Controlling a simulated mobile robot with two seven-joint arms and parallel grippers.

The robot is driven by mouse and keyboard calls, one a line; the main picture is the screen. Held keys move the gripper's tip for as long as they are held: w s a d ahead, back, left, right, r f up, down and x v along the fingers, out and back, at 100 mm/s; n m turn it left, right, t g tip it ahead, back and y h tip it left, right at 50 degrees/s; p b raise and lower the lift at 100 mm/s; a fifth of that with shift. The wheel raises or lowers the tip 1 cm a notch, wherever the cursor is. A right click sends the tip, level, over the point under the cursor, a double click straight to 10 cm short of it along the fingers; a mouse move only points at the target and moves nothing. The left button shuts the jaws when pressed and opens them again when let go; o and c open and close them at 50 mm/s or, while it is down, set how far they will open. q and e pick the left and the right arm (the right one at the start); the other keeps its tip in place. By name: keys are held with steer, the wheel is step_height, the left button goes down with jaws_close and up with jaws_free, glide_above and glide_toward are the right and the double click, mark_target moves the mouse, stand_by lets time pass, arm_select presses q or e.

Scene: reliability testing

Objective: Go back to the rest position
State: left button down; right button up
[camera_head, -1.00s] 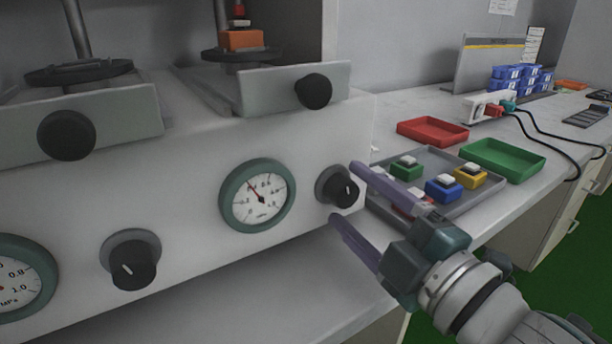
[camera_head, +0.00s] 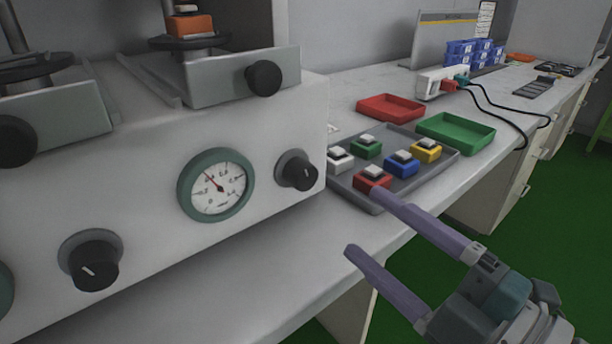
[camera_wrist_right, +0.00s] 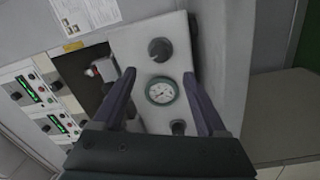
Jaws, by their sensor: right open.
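My right gripper (camera_head: 372,222) is open and empty in the head view. Its two purple fingers point up and left, in front of the bench edge and clear of the white machine (camera_head: 150,190). One finger overlaps the red button block in the picture. The right knob (camera_head: 297,170) on the machine's front is apart from the fingers. In the right wrist view the open fingers (camera_wrist_right: 163,90) frame the machine's gauge (camera_wrist_right: 161,91), with a knob above and one below it. My left gripper is not in view.
A grey tray (camera_head: 420,186) holds several coloured button blocks on the bench. A red tray (camera_head: 390,107) and a green tray (camera_head: 456,132) lie behind it. Blue bins (camera_head: 472,52) and black cables are farther back. Green floor (camera_head: 530,230) lies open at the right.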

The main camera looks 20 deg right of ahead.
steer(key=d+r+m+g+h+p, duration=0.55)
steer(key=r+m+p, duration=0.5)
steer(key=p, duration=0.35)
steer(key=s+a+r+m+g+p, duration=0.2)
steer(key=s+r+m+g+p, duration=0.15)
steer(key=s+r+p, duration=0.4)
steer(key=s+a+r+m+g+p, duration=0.2)
steer(key=s+r+g+p, duration=0.35)
steer(key=s+p, duration=0.25)
step_height(320, 180, up, 36)
steer(key=p, duration=3.4)
steer(key=shift+d+p, duration=0.2)
steer(key=shift+p, duration=0.2)
